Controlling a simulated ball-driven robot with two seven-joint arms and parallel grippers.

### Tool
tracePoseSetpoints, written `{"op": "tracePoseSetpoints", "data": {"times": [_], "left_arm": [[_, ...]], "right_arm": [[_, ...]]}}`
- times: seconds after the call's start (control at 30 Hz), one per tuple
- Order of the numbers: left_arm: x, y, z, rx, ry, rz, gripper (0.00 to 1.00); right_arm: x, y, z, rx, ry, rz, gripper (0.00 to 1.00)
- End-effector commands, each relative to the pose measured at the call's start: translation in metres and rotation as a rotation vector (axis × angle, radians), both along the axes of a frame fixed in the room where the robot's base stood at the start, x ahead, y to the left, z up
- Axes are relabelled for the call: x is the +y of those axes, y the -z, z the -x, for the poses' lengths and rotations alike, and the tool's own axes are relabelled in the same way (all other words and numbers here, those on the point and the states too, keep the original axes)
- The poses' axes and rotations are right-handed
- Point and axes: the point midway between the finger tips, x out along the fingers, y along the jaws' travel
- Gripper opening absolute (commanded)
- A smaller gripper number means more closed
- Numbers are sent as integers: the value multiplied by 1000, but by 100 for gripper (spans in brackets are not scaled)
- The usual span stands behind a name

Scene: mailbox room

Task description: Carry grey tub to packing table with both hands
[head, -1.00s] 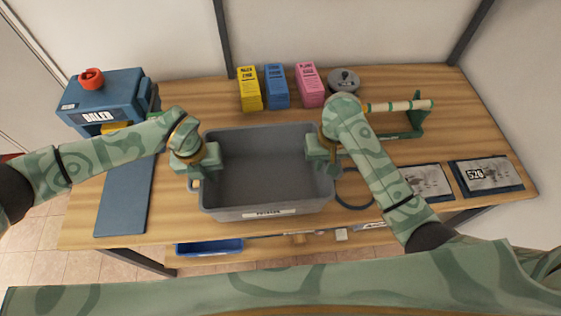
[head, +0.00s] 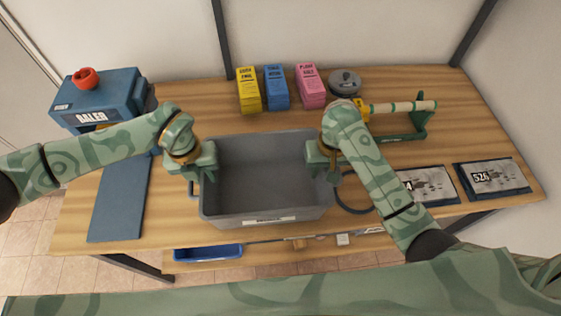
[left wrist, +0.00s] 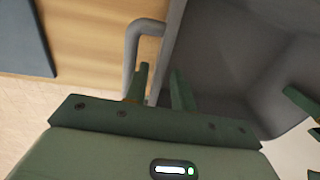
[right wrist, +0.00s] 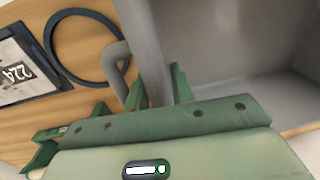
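The grey tub (head: 263,222), empty with a pale label on its front, sits over the middle of the wooden table (head: 170,215) near the front edge. I cannot tell whether its base touches the wood. My left gripper (head: 209,172) straddles the tub's left wall, one finger inside and one outside by the side handle (left wrist: 131,50). Its fingers look closed on the wall. My right gripper (head: 322,172) holds the right wall the same way, beside the other handle (right wrist: 117,65). The tub looks level.
A blue baler (head: 100,100) and blue mat (head: 120,205) are at left. Yellow (head: 248,92), blue (head: 276,90) and pink (head: 310,88) boxes stand behind the tub. A green roll holder (head: 418,122) and labelled pads (head: 490,178) are at right. A blue tray (head: 208,253) is below.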

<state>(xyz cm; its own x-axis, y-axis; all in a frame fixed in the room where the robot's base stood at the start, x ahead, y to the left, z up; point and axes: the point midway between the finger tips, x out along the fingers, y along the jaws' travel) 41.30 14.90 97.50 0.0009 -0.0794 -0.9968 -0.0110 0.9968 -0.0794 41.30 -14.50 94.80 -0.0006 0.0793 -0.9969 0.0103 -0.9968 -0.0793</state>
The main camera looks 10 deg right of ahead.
Motion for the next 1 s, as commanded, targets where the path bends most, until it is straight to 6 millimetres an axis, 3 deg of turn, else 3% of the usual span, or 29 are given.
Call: {"op": "tracePoseSetpoints", "data": {"times": [0.2, 0.4, 0.57, 1.0], "left_arm": [[4, -53, -1, -4, 0, 1, 25], [6, -82, 0, -1, 0, 1, 25], [7, -88, 1, 0, 1, 0, 25], [7, -87, 1, 0, 0, 1, 25]], "right_arm": [[0, 0, 0, 0, 1, 1, 25], [0, 0, 0, 0, 0, 1, 25], [0, -9, 0, -1, 1, -2, 25], [-7, -94, -2, -7, -1, -1, 25]]}}
